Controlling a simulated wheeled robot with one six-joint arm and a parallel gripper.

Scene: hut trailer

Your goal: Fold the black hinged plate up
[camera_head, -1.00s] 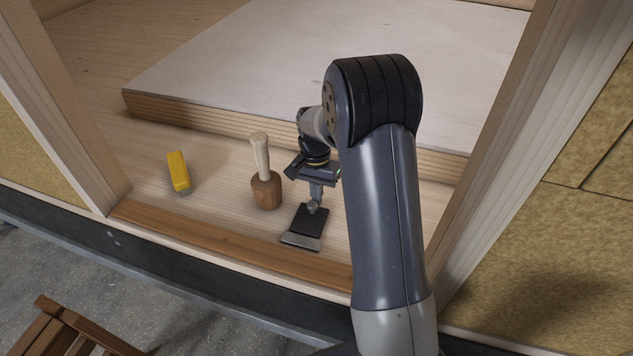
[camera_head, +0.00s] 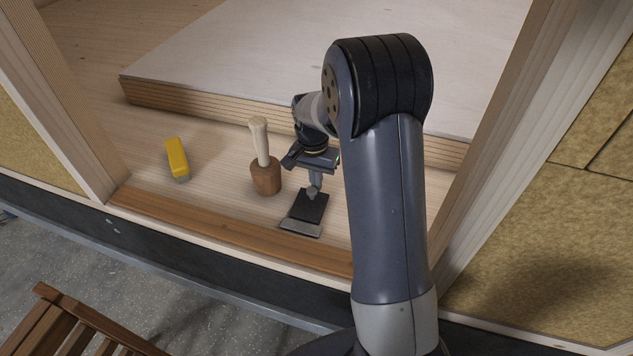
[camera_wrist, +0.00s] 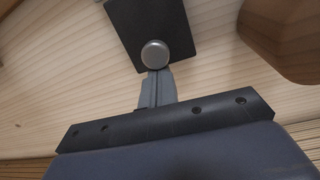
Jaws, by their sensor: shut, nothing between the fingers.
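The black hinged plate (camera_head: 309,206) lies flat on the wooden floor just behind the sill, with a grey metal strip (camera_head: 300,228) along its near edge. My gripper (camera_head: 314,190) is shut and empty, pointing down at the plate's far edge. In the wrist view, the black plate (camera_wrist: 152,22) is at the top and my gripper (camera_wrist: 156,75) reaches up to its edge. A round grey piece (camera_wrist: 155,54) shows at the fingertips, over that edge. I cannot tell whether the fingertips touch the plate.
A wooden mallet (camera_head: 265,178) stands handle up, close to the left of my gripper. A yellow block-like tool (camera_head: 177,158) lies farther left. A raised pale platform (camera_head: 270,60) rises behind. The brown sill (camera_head: 220,227) runs in front, with wooden posts on both sides.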

